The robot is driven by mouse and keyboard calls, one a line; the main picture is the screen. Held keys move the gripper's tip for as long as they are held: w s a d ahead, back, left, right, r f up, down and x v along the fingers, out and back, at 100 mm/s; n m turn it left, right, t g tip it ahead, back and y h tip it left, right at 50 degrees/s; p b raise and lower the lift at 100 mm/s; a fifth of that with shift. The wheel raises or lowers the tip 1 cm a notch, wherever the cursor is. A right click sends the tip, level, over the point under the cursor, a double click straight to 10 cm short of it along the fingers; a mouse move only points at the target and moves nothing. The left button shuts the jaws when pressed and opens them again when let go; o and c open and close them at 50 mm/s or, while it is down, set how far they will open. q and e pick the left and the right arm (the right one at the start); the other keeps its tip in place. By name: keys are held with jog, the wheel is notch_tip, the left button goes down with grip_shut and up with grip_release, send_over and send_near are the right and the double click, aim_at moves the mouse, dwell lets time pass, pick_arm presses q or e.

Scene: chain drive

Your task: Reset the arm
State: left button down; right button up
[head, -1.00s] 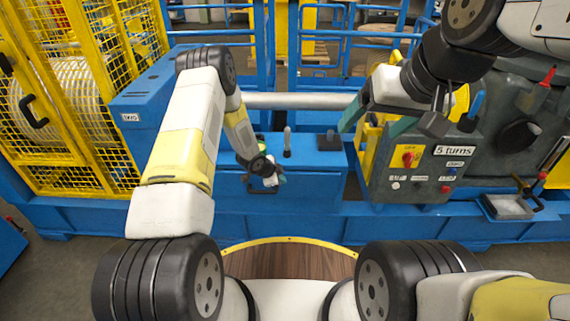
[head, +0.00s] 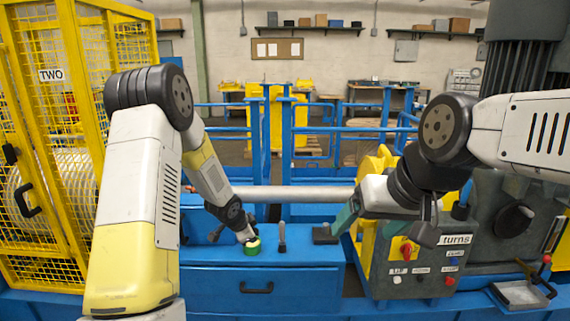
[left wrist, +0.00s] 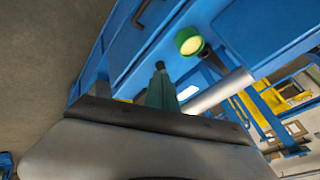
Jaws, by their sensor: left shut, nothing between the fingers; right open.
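My left gripper (head: 247,236) shows small in the head view, at the end of my left arm, over the blue bench by a green round button (head: 252,249) with a yellowish top. In the left wrist view its green fingers (left wrist: 161,91) are shut with nothing between them. The green button (left wrist: 189,42) is beyond the fingertips there, apart in the picture. My right gripper (head: 372,220) is open and empty, pointing down in front of the grey control panel's left part. My right arm hides some of the machine behind.
A grey upright lever (head: 282,236) and a dark block (head: 324,235) stand on the blue bench top (head: 300,256). The control panel (head: 415,265) carries a red knob. A yellow mesh cage (head: 75,175) stands left, and a silver bar (head: 290,195) crosses behind.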

pick_arm(q)
jog(key=s+a+r+n+y, duration=0.1)
jog(key=s+a+r+n, duration=0.15)
jog(key=s+r, duration=0.55)
jog(key=s+a+r+n, duration=0.2)
jog(key=s+r+n, duration=0.15)
jog(key=r, duration=0.75)
jog(key=s+d+r+n, duration=0.1)
jog(key=s+r+n, duration=0.2)
jog(key=s, duration=0.8)
jog(key=s+r+n+h, duration=0.1)
jog(key=s+r+n, duration=0.2)
jog(key=s, duration=0.8)
notch_tip(320, 180, up, 3)
jog(key=shift+d+f, duration=0.2)
jog(key=shift+d, duration=0.15)
